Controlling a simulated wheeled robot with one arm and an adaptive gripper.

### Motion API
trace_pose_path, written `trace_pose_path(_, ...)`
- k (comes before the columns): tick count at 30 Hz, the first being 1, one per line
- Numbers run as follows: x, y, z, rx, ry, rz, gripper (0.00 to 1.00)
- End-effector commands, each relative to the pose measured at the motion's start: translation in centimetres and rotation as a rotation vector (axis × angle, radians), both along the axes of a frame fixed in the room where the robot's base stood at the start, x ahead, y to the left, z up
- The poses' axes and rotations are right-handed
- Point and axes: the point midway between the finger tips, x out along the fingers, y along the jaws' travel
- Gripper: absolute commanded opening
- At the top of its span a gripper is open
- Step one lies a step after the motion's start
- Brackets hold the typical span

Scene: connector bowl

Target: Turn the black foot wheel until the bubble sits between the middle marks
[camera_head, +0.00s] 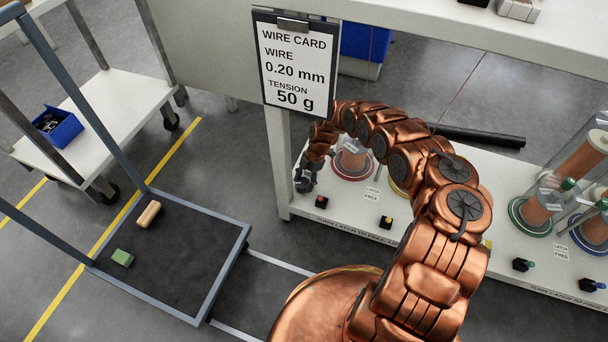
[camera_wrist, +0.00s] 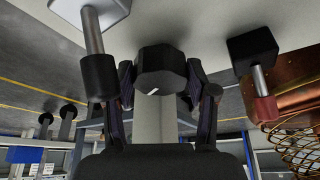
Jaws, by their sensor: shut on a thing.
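In the wrist view a black faceted wheel (camera_wrist: 160,68) with a small white mark on its face sits between my two fingers. It looks like the black foot wheel. My gripper (camera_wrist: 165,90) is shut on it, one finger on each side. In the head view my gripper (camera_head: 304,182) is at the front left end of the white bench, and the wheel cannot be made out there. The bubble and its middle marks show in neither view.
A red-tipped latch (camera_wrist: 265,108) stands close to the right of my gripper in the wrist view. A grey post with a black end (camera_wrist: 97,65) is close to the left. Wire spools (camera_head: 352,160) stand on the white bench (camera_head: 310,206). A wire card (camera_head: 292,65) hangs above.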

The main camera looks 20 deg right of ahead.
Motion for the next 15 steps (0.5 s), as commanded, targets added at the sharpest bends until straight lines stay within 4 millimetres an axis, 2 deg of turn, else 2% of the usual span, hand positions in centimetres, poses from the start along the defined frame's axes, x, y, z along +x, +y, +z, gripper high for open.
trace_pose_path(1, -0.21, 0.01, 0.47, 0.001, 0.005, -0.018, 0.22)
trace_pose_path(15, -0.24, 0.03, -0.02, 0.001, 0.004, -0.113, 0.22)
